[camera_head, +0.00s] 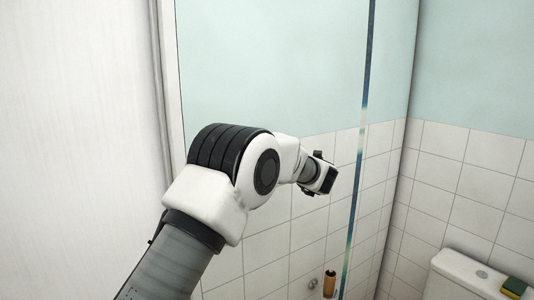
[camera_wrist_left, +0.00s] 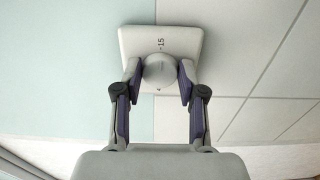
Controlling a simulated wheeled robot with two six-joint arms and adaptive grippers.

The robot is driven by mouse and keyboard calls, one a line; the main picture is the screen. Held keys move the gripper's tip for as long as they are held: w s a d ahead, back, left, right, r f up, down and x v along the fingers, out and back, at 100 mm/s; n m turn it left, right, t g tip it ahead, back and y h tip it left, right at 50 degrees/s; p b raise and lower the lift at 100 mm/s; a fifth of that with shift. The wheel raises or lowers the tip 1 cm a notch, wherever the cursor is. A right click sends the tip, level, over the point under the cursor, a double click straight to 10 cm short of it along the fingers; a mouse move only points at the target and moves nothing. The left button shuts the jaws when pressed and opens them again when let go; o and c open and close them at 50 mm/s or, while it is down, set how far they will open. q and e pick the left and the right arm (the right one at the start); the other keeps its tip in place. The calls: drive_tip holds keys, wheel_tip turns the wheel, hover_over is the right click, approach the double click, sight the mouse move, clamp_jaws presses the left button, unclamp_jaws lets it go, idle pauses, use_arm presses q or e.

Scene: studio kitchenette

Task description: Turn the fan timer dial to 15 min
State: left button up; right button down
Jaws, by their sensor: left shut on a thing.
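The fan timer is a pale square plate (camera_wrist_left: 188,42) on the wall in the left wrist view, with a round grey dial (camera_wrist_left: 158,72) in its middle. The mark "-15" is printed sideways on the plate, just above the dial in that picture. My left gripper (camera_wrist_left: 160,68) is shut on the dial, one dark-padded finger on each side of it. I cannot make out a pointer on the dial. In the head view my left gripper (camera_head: 322,178) reaches toward the tiled wall and the timer is hidden. My right gripper is not in view.
A thin upright multicoloured strip (camera_head: 357,160) stands just right of my gripper. A white cistern (camera_head: 462,275) with a green and yellow sponge (camera_head: 514,287) is at lower right. A brown-handled item (camera_head: 329,283) is low by the wall. A white panel (camera_head: 75,130) fills the left.

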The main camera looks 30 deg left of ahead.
use_arm(q)
drive_tip(key=shift+r, duration=0.25)
drive_tip(key=o, duration=1.1)
drive_tip(key=shift+w+a+f, duration=0.1)
drive_tip(key=shift+f, duration=0.1)
drive_tip(key=v, duration=1.2)
drive_tip(key=shift+f, duration=0.1)
